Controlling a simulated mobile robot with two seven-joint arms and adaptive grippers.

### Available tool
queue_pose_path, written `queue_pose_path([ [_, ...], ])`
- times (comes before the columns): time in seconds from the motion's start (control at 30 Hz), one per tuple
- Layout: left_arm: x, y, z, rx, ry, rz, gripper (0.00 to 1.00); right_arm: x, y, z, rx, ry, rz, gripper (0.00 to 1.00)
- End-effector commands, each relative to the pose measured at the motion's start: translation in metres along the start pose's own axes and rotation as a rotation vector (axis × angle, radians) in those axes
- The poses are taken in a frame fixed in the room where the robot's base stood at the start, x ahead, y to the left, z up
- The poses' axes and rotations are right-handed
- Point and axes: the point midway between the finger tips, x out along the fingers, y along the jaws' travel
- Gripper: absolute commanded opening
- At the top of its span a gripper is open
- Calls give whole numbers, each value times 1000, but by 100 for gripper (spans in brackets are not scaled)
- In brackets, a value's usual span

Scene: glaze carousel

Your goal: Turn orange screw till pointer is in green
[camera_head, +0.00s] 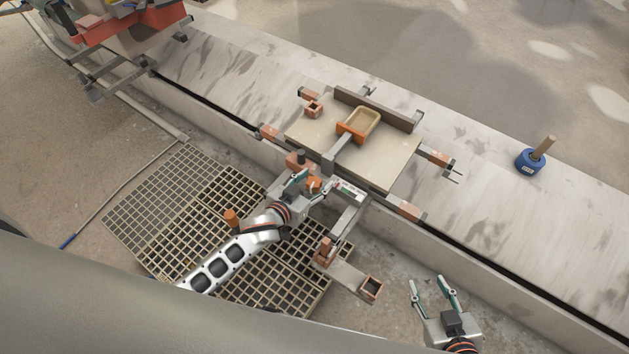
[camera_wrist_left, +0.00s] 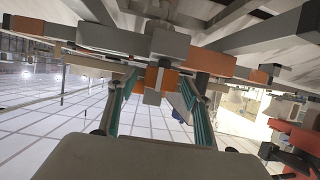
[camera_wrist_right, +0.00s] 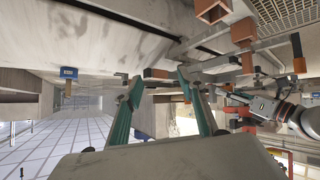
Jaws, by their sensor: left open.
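The orange screw (camera_head: 313,184) shows as a small orange knob at the near edge of the carousel fixture. My left gripper (camera_head: 314,181) is open, with one finger on each side of the knob. In the left wrist view an orange block (camera_wrist_left: 160,79), probably the screw, sits between the open left fingers (camera_wrist_left: 159,84); I cannot tell whether they touch it. A pale strip (camera_head: 349,190), possibly the scale, lies just right of the gripper. Pointer and green zone are too small to make out. My right gripper (camera_head: 434,288) is open and empty at lower right.
The fixture's beige board (camera_head: 395,158) carries a tan tray (camera_head: 362,123) with an orange end. Grey arms with orange blocks stick out around it. Dark grating (camera_head: 180,205) lies at left. A blue pot (camera_head: 529,162) with a wooden handle stands on the bare slab at right.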

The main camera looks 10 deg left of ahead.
Motion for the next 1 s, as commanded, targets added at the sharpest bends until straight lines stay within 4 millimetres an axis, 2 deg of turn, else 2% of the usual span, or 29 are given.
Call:
queue_pose_path([
  [0.17, 0, 0, 0, 0, 0, 0, 49, 3, 2, -6, -2, 11, 4, 40],
  [0.27, 0, 0, 0, 0, 0, 0, 29, 3, 2, -4, -2, 8, 3, 40],
  [0.33, 0, 0, 0, 0, 0, 0, 10, 2, 1, -2, -1, 4, 1, 40],
  [0.6, 0, 0, -1, 6, 1, 9, 10, 0, -1, 2, 1, -5, -2, 40],
  [1.0, -1, -4, -5, 80, 1, 167, 10, -10, -5, -12, 20, 1, -12, 40],
])
